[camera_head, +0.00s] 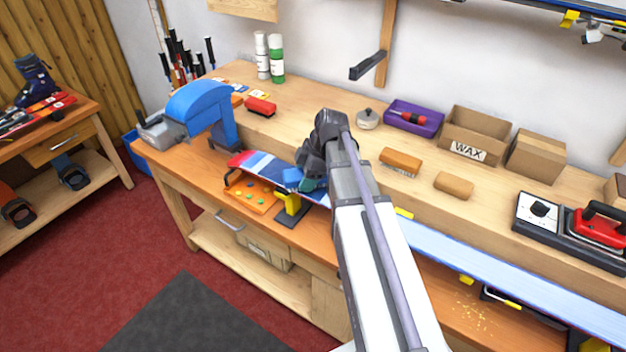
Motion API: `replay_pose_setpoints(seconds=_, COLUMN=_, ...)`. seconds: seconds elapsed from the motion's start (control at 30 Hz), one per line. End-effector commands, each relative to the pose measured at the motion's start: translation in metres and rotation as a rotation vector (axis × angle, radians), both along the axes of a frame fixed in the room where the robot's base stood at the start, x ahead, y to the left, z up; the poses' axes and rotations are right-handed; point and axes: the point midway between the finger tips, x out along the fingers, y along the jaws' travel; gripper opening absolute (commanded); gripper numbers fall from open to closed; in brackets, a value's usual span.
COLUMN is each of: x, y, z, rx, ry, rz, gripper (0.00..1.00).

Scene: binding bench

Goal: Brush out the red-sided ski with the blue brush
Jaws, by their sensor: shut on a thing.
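A long ski (490,272) lies along the front of the bench, its pale blue upper face showing on the right. Its tip at the left has red, white and blue bands; a red side cannot be made out clearly. My gripper (308,172) is over the ski near its tip end, shut on the blue brush (292,175). The brush is partly hidden by my dark fingers and sits at or just above the ski; I cannot tell whether it touches. My arm hides the ski's middle.
Yellow-topped supports (289,203) stand under the ski. A blue machine (202,105) is at the left end. Behind lie a brown brush (401,160), a tan block (454,185), a purple tray (413,119) and a wax box (471,140). A red iron (601,226) stands at right.

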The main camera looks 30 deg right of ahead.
Motion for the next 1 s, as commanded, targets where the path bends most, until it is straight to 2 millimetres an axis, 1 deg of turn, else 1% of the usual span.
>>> replay_pose_setpoints(seconds=0.03, x=0.004, y=0.002, z=-0.001, rx=0.000, ry=-0.001, rz=0.001, gripper=0.36)
replay_pose_setpoints(seconds=0.27, x=0.008, y=0.004, z=-0.001, rx=-0.001, ry=-0.002, rz=-0.001, gripper=0.36)
replay_pose_setpoints(seconds=0.53, x=0.032, y=0.018, z=0.001, rx=-0.001, ry=0.000, rz=0.001, gripper=0.36)
replay_pose_setpoints(seconds=0.8, x=0.037, y=0.022, z=0.001, rx=0.000, ry=-0.001, rz=0.000, gripper=0.36)
replay_pose_setpoints(seconds=1.0, x=0.056, y=0.033, z=-0.001, rx=0.000, ry=0.000, rz=0.001, gripper=0.36)
